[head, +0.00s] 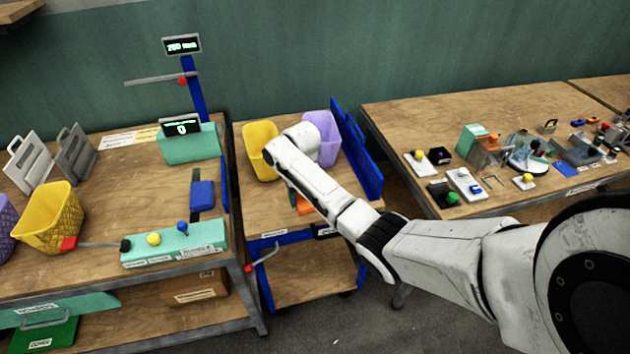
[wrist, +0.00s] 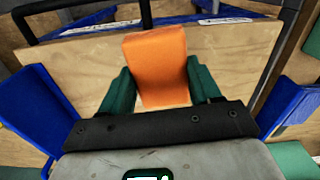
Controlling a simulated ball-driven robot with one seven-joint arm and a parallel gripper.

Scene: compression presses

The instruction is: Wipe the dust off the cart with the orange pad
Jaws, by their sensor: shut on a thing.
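My gripper (wrist: 158,78) is shut on the orange pad (wrist: 154,55), which sits between its two dark green fingers in the wrist view. In the head view a small part of the orange pad (head: 304,206) shows below my white arm, over the top of the cart (head: 258,216). The cart has a wooden top, a lower wooden shelf and blue edges. Its bare wood (wrist: 75,60) also shows around the pad in the wrist view. I cannot tell whether the pad touches the wood. I cannot make out any dust, and my arm hides part of the top.
A yellow bin (head: 259,152) and a purple bin (head: 324,128) stand at the back of the cart. A blue panel (head: 358,155) rises along its right side. A left bench (head: 110,195) holds a teal press, and a right bench (head: 400,112) holds several small parts.

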